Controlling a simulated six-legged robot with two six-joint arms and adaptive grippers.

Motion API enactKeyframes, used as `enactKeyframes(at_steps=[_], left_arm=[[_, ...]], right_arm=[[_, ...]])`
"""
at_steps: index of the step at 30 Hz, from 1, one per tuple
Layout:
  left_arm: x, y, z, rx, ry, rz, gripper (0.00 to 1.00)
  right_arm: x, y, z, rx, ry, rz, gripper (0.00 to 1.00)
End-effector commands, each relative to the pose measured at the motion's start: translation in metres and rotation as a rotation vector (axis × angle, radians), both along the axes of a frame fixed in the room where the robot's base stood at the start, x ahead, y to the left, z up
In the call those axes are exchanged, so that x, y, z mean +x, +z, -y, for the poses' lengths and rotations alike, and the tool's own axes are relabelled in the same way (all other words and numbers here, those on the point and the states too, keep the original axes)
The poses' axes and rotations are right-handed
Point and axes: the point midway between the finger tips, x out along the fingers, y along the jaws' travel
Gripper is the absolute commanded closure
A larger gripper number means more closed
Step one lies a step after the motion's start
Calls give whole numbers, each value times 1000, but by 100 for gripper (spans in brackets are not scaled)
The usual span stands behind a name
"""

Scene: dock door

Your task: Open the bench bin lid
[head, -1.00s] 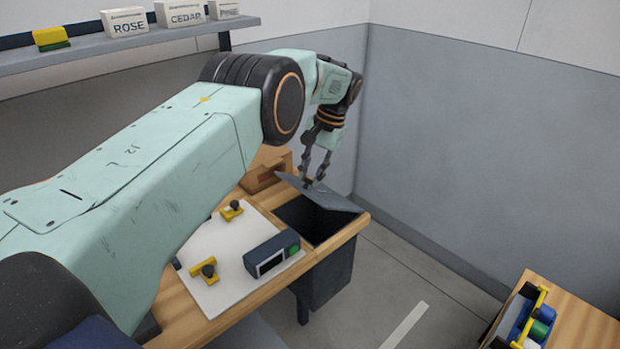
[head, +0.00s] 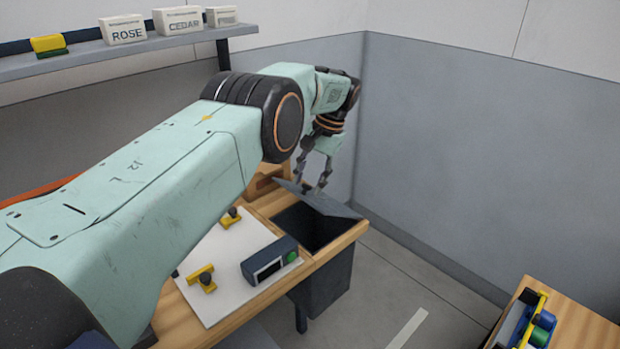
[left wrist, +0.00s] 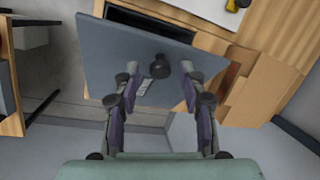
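The bench bin (head: 325,285) is a dark grey box set into the wooden bench, with its dark opening (head: 300,228) showing. Its grey lid (head: 335,207) stands tilted up at the far side of the opening. In the left wrist view the lid (left wrist: 115,50) fills the middle, with a dark round knob (left wrist: 160,67) and a small pale label on it. My left gripper (head: 309,186) is at the lid, its fingers spread. In the wrist view the left gripper (left wrist: 158,85) has one finger on each side of the knob, with gaps between. My right gripper is not in view.
A white board (head: 225,265) on the bench holds yellow clamps and a dark device (head: 270,262) with a green button. A second bench (head: 580,320) is at the lower right. Grey walls close the far corner.

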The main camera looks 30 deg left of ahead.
Motion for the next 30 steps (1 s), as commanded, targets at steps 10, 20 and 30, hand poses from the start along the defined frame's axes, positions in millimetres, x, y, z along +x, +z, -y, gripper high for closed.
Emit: enactKeyframes(at_steps=[10,20,30], left_arm=[[1,3,0,0,0,3,54],[1,57,0,0,1,6,54],[0,98,0,0,1,2,54]], right_arm=[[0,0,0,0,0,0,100],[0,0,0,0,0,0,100],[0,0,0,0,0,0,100]])
